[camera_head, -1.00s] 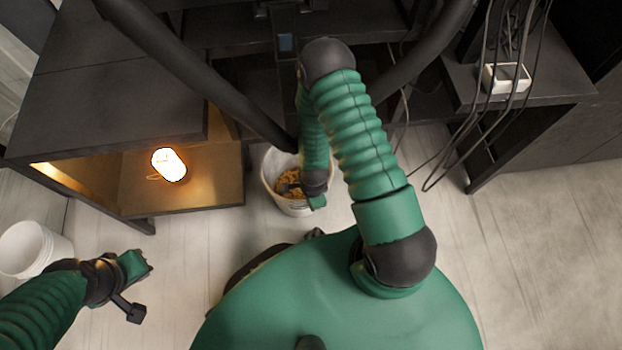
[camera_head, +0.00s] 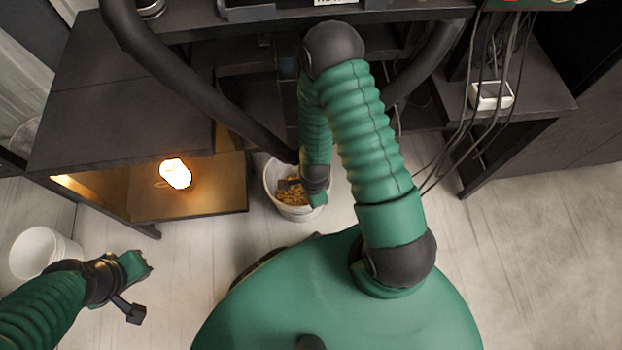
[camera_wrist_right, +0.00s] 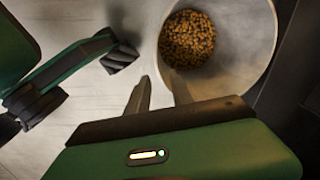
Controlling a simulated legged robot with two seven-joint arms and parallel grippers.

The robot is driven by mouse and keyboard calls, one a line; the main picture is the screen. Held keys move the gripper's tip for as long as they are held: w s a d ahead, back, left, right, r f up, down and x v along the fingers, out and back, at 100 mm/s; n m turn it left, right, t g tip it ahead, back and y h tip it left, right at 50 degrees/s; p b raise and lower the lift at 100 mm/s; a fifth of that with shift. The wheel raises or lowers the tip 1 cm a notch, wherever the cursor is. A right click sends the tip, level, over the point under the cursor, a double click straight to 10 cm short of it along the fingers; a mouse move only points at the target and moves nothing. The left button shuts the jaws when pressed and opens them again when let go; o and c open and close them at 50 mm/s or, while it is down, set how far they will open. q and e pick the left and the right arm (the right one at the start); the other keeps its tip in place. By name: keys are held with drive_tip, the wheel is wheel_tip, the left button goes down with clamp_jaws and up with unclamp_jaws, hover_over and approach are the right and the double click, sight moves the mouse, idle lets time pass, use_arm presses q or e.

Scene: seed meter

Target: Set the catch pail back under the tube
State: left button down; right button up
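The white catch pail (camera_head: 270,188) stands on the floor in the middle of the head view, with brown pellets (camera_head: 292,192) inside. The lower end of the black tube (camera_head: 215,95) reaches its back rim. My right gripper (camera_head: 317,200) is at the pail's right rim, its fingers mostly hidden. In the right wrist view the right gripper (camera_wrist_right: 160,92) has its fingers apart. One overlaps the pail (camera_wrist_right: 245,55) and the other is outside it; contact with the wall is unclear. My left gripper (camera_head: 138,285) is low at left, away from the pail; its opening is unclear.
Another white bucket (camera_head: 38,252) stands at far left beside my left arm. A dark cabinet (camera_head: 120,120) holds a glowing lamp (camera_head: 175,173). Cables hang around a white device (camera_head: 492,96) on a dark shelf at right. The floor at lower right is clear.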

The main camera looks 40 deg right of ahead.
drive_tip(key=w+a+r+n+t, duration=0.1)
drive_tip(key=a+r+n, duration=0.1)
drive_tip(key=r+n, duration=0.8)
drive_tip(key=w+a+r+n, duration=0.1)
drive_tip(key=a+r+n, duration=0.2)
drive_tip(key=r+n, duration=0.8)
wheel_tip(320, 180, up, 5)
drive_tip(key=shift+t, duration=0.4)
